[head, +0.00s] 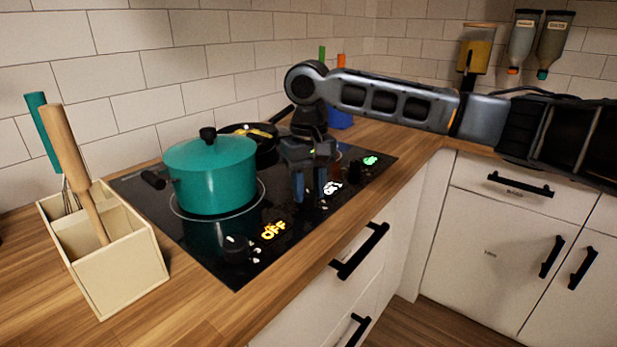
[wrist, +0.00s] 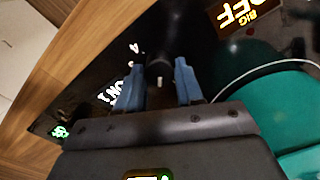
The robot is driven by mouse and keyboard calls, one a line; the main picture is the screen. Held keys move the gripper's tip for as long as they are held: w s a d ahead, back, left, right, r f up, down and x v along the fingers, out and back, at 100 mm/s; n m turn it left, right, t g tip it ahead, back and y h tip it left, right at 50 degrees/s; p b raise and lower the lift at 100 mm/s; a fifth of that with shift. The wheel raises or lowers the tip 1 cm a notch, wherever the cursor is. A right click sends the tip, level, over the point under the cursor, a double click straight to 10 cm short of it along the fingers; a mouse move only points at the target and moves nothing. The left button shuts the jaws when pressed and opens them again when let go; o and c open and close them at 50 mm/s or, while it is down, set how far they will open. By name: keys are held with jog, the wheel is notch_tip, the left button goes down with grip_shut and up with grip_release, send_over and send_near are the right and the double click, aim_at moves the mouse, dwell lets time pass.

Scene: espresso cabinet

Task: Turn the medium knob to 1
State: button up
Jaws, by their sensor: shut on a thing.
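My gripper (head: 311,192) points down over the black cooktop, with its blue fingers around the medium knob. In the wrist view the fingers (wrist: 158,85) are closed on this round black knob (wrist: 158,68). A short white mark shows on the knob, on its side toward my gripper. White display text (wrist: 110,92) beside it is partly hidden by a finger; "ON" and what looks like a 1 can be read. In the head view the knob is hidden by the fingers, and a white display (head: 332,188) shows to their right.
A front knob (head: 237,249) stands by an orange "OFF" display (head: 273,231). Another knob (head: 355,168) stands by a green display (head: 371,160). A teal pot (head: 210,178) is close left of my gripper. A frying pan (head: 250,131) lies behind. A utensil box (head: 105,250) is at left.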

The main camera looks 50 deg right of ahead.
aim_at(309, 193)
dwell(0.4)
jog(key=o, duration=1)
jog(key=shift+o, duration=0.2)
jog(key=shift+r, duration=3.9)
